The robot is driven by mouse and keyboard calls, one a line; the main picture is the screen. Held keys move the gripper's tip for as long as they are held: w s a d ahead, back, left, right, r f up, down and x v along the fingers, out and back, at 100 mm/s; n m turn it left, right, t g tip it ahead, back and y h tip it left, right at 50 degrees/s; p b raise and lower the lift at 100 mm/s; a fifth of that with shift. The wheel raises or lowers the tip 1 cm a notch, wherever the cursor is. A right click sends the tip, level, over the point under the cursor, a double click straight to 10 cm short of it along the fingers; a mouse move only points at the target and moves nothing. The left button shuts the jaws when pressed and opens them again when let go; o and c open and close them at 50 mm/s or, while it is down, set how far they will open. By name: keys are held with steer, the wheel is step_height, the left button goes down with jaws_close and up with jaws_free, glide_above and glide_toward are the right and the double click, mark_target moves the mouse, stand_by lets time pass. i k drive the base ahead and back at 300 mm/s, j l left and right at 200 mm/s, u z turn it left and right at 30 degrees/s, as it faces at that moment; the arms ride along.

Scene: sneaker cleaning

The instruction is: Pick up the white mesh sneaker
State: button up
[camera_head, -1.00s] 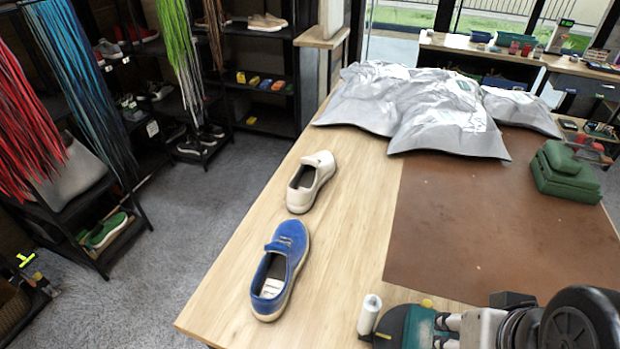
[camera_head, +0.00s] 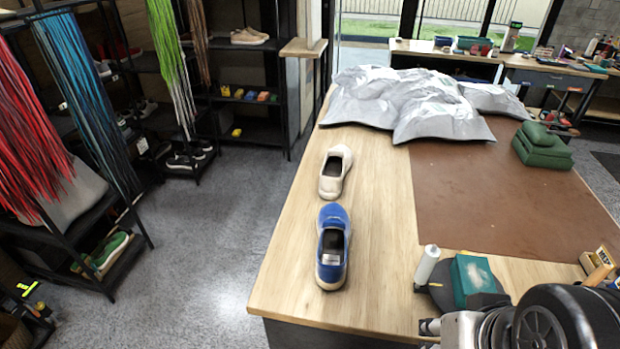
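The white sneaker (camera_head: 333,185) stands on the wooden table near its left edge, toe pointing away from me and its dark opening facing up. A blue sneaker (camera_head: 332,262) stands just in front of it, close but seemingly apart. Nothing covers the white sneaker. Parts of my arm show at the bottom right, well away from both shoes.
Grey plastic bags (camera_head: 410,100) lie at the table's far end. A brown mat (camera_head: 490,200) covers the right side, with a green stack (camera_head: 541,148) on it. A white bottle (camera_head: 427,267) and teal box (camera_head: 473,275) stand at the front. Floor left of the table is clear.

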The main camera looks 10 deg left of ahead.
mark_target(338, 161)
steer(key=j+z, duration=0.15)
steer(key=j, duration=0.45)
steer(key=j+z, duration=0.1)
steer(key=j, duration=0.5)
steer(key=j+z, duration=0.15)
steer(key=j, duration=0.45)
steer(key=k+j+z, duration=0.1)
steer(key=j, duration=0.45)
steer(key=k+j+z, duration=0.15)
steer(key=j, duration=0.45)
steer(key=i+j+z, duration=0.1)
steer(key=i+j, duration=0.2)
steer(key=i+j+z, duration=0.15)
steer(key=i+j, duration=0.15)
steer(key=i+j+z, duration=0.1)
steer(key=i+j, duration=0.15)
steer(key=i+j+z, duration=0.15)
steer(key=j, duration=0.3)
steer(key=i+j+z, duration=0.1)
steer(key=i+j, duration=0.25)
steer(key=i+j+z, duration=0.15)
steer(key=j, duration=0.3)
steer(key=i, duration=0.7)
